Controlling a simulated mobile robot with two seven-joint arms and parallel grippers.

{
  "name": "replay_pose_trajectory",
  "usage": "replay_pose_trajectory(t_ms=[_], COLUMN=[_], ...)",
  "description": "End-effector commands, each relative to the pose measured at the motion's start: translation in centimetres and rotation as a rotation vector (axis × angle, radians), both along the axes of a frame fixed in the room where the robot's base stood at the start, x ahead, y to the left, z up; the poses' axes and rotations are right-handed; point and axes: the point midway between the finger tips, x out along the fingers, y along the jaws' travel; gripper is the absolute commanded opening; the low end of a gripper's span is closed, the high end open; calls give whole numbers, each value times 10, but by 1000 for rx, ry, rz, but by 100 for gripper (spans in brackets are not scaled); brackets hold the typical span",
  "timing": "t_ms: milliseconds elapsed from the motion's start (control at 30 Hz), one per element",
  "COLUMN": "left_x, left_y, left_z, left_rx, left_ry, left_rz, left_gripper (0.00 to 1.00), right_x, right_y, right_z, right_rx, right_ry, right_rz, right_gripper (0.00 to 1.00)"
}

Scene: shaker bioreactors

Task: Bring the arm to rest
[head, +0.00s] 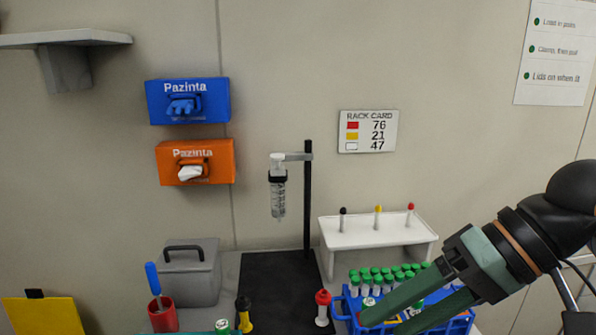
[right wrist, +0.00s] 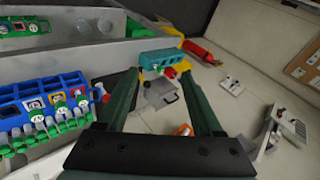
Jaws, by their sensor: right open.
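My right gripper (head: 380,324) comes in from the right in the head view, its two green fingers apart and pointing left and down in front of the blue rack (head: 345,303). In the right wrist view the open fingers (right wrist: 160,74) have nothing gripped between them. The blue rack also shows at the left of that view (right wrist: 12,117), beside the gripper. The rack holds several green-capped tubes (head: 376,271). The fingers hide part of the rack, and I cannot tell whether they touch it. My left gripper is in neither view.
A stand with a syringe (head: 278,195) rises from a dark mat (head: 265,285). A white shelf (head: 375,235) holds three small capped tubes. A grey box (head: 190,275), a red cup (head: 163,318) and a red-capped bottle (head: 322,310) stand left of the rack.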

Motion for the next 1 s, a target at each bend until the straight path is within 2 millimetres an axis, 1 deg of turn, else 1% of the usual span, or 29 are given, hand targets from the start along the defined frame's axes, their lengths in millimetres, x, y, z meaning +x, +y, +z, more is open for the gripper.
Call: replay_pose_trajectory(t_ms=[33, 100, 133, 200, 233, 333, 367, 400, 467, 500, 567, 600, 667, 700, 767, 800, 867, 900, 933, 967, 1000], left_x=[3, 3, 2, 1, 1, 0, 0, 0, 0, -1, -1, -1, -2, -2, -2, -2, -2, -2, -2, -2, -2], left_y=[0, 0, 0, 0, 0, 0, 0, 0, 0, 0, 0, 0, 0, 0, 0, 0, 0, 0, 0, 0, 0], left_z=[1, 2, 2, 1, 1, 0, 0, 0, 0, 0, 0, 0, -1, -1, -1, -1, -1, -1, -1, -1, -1], left_rx=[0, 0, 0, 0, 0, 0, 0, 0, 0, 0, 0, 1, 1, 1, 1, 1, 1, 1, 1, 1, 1], left_ry=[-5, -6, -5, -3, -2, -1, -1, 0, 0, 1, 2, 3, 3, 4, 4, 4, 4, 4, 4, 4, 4], left_rz=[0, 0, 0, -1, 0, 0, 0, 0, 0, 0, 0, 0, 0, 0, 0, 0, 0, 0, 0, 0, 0], left_gripper=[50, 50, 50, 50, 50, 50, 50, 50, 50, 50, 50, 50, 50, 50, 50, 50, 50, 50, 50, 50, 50], right_x=[-10, -21, -26, -34, -35, -33, -30, -23, -10, 1, 20, 34, 56, 69, 89, 100, 112, 117, 119, 119, 116], right_y=[24, 53, 63, 82, 87, 96, 95, 93, 84, 77, 62, 51, 32, 20, -1, -14, -33, -45, -54, -61, -70], right_z=[1, 12, 19, 37, 45, 74, 83, 92, 104, 108, 110, 107, 96, 85, 61, 41, 6, -21, -43, -64, -94], right_rx=[125, 310, 390, 571, 646, 890, 961, 1055, 1190, 1280, 1412, 1498, 1630, 1716, 1851, -1831, -1673, -1575, -1505, -1439, -1357], right_ry=[97, 253, 329, 515, 601, 907, 1005, 1138, 1343, 1483, 1697, 1842, 2058, 2203, 2421, -2415, -2218, -2082, -1979, -1877, -1744], right_rz=[1, -17, -26, -52, -65, -113, -129, -151, -182, -206, -239, -260, -291, -309, -333, 326, 287, 260, 239, 218, 190], right_gripper=[68, 68, 68, 68, 68, 68, 68, 68, 68, 68, 68, 68, 68, 68, 68, 68, 68, 68, 68, 68, 68])
